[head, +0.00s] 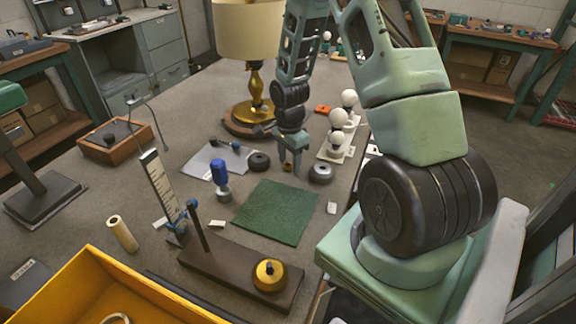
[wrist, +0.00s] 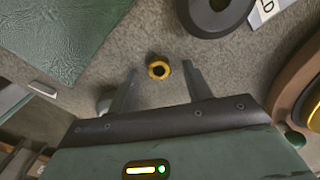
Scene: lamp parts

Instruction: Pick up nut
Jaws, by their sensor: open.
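The nut (wrist: 158,68) is a small brass-yellow ring with a dark hole, lying flat on the grey tabletop in the wrist view. My gripper (wrist: 160,70) is open, one finger on each side of the nut in the picture, with visible gaps. I cannot tell how far above the table the fingertips are. In the head view my gripper (head: 290,167) points down near the table, between a black ring and a grey round part. I cannot make out the nut there.
The black ring (head: 259,161) lies left of my gripper, the grey round part (head: 321,172) right. A green mat (head: 276,211) lies nearer. The lamp base (head: 250,119) stands behind, and white bulbs (head: 338,118) stand behind right. A yellow bin (head: 90,290) is front left.

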